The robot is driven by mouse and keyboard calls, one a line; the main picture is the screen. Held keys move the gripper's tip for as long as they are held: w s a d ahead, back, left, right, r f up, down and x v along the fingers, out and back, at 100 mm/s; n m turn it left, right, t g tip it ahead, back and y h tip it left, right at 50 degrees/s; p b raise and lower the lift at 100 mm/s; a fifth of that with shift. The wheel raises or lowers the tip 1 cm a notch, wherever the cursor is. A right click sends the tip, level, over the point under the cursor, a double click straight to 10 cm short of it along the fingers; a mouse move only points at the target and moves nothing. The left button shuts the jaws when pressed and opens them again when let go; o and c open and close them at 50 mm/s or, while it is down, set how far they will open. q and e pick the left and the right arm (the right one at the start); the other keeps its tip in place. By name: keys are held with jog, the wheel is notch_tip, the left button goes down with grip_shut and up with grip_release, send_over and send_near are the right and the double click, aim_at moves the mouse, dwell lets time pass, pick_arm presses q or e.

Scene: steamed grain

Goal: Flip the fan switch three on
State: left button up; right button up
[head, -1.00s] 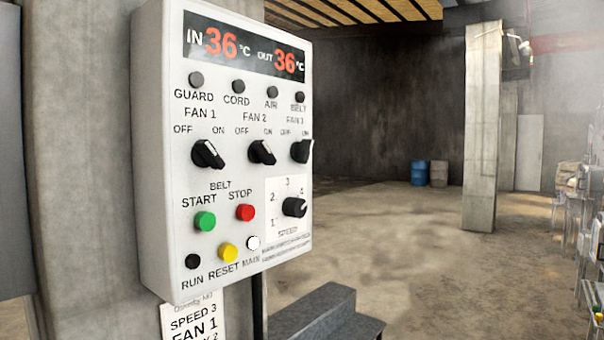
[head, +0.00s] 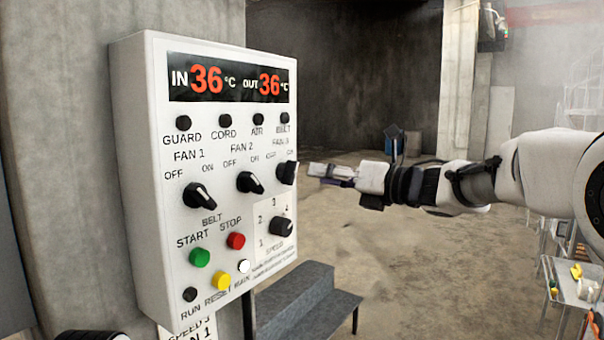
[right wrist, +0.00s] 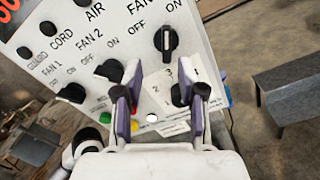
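The white control panel (head: 140,220) stands at the left in the head view. The Fan 3 knob (head: 287,172) is black and sits at the panel's right edge; it also shows in the right wrist view (right wrist: 166,41). Its pale mark points toward ON there, unlike the Fan 1 knob (head: 199,195) and Fan 2 knob (head: 249,182), which lean toward OFF. My right gripper (head: 318,172) is just right of the Fan 3 knob. In the wrist view its fingers (right wrist: 160,108) are apart with nothing between them, and the knob shows beyond their tips. My left gripper is not visible.
The speed knob (head: 282,227) sits below Fan 3, with red (head: 236,240), green (head: 200,257) and yellow (head: 222,280) buttons to its left. Grey steps (head: 300,300) stand below the panel.

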aim_at(295, 173)
jog(key=p+x, duration=0.1)
jog(key=x, duration=0.1)
jog(key=p+x, duration=0.1)
jog(key=x, duration=0.1)
jog(key=p+x, duration=0.1)
jog(key=x, duration=0.2)
jog(key=shift+w+d+f, duration=0.3)
jog(key=shift+w, duration=0.05)
jog(key=shift+a, duration=0.5)
jog(key=shift+d+f, duration=0.1)
jog(key=shift+d, duration=0.05)
jog(key=shift+w, duration=0.1)
grip_shut()
